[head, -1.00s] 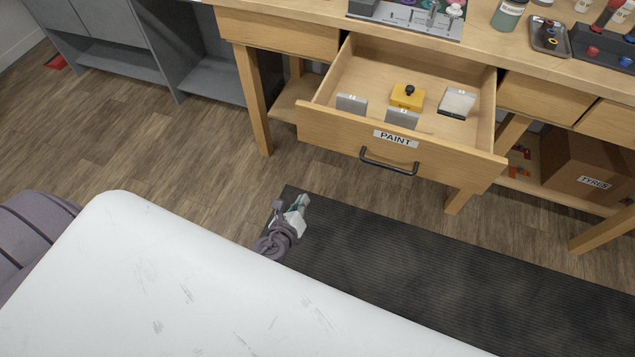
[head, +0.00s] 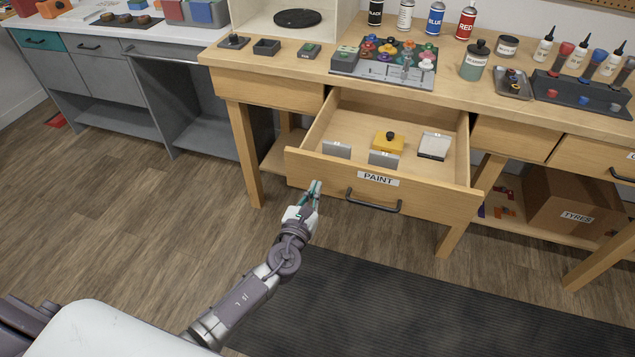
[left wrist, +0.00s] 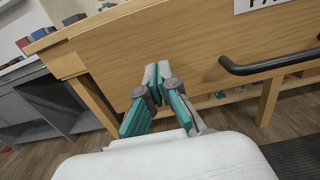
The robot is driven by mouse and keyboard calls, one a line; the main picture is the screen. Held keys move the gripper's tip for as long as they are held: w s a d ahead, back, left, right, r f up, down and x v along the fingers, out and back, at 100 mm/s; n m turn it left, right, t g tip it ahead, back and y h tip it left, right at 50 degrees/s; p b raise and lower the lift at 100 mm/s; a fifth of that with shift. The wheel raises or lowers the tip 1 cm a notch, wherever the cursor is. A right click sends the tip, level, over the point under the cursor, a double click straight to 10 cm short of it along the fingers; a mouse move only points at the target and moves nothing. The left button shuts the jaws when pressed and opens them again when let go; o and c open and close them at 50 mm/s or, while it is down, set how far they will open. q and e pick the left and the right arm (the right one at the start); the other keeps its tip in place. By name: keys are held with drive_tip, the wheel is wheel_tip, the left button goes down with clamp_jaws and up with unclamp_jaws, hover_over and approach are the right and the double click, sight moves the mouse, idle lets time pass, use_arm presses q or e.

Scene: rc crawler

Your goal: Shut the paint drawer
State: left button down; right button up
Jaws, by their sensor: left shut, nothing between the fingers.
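The paint drawer (head: 330,180) stands pulled out from the wooden bench, with a "PAINT" label and a dark bar handle (head: 374,202) on its front. Inside it lie a yellow block with a black knob (head: 388,144) and several grey-white pieces. My left gripper (head: 315,184) is shut and empty, close to the left part of the drawer front, left of the handle. In the left wrist view the closed fingers (left wrist: 157,68) point at the drawer front (left wrist: 200,50); I cannot tell whether they touch it. My right gripper is not in view.
The bench top (head: 290,80) above holds spray cans, bottles and a tray of paints. A box labelled "TYRES" (head: 565,203) sits on the lower shelf. A dark mat (head: 380,300) lies on the floor. A grey cabinet (head: 110,90) stands at left.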

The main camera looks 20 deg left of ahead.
use_arm(q)
drive_tip(key=shift+w, duration=1.2)
drive_tip(key=shift+w, duration=0.1)
